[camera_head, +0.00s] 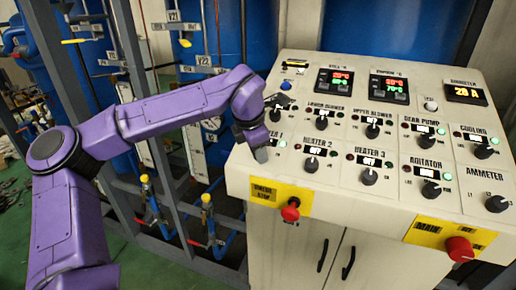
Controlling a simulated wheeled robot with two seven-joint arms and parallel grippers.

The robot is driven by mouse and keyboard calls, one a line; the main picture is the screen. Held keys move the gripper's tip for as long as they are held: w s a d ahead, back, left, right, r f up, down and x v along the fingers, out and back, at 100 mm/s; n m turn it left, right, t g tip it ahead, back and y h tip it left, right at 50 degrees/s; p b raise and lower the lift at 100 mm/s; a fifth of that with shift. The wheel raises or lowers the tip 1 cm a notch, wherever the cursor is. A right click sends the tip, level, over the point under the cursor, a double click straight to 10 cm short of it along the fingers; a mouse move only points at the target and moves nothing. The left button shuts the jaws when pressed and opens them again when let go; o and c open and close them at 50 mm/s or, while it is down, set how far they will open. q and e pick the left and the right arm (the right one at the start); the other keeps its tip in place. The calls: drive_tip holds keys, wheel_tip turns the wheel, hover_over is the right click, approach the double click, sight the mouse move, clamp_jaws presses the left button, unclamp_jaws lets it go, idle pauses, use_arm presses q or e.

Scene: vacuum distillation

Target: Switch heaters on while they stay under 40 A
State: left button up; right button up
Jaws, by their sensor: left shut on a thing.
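My left gripper (263,154) is at the left edge of the sloped control panel (335,190), shut on the heater 1 knob, which it hides along with part of that label. The heater 2 knob (312,164) and heater 3 knob (369,177) are dark dials to the right, free of the gripper. The small tags above both seem to read OFF. The ammeter display (465,95) at the upper right seems to read 20 A in yellow digits. The ammeter knob (497,204) is at the lower right. My right gripper is not in view.
Blower knobs (322,123), gear pump, cooling and agitator knobs (431,189) sit close around. A red emergency stop knob (290,211) and red main switch (460,249) stick out from the front. Pipes and blue tanks (280,30) stand behind and left.

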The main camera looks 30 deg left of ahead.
use_arm(q)
drive_tip(key=o, duration=1)
drive_tip(key=shift+o, duration=0.2)
drive_tip(key=b+v, duration=0.2)
drive_tip(key=v, duration=0.8)
drive_tip(key=shift+r, duration=0.25)
drive_tip(key=shift+s, duration=0.1)
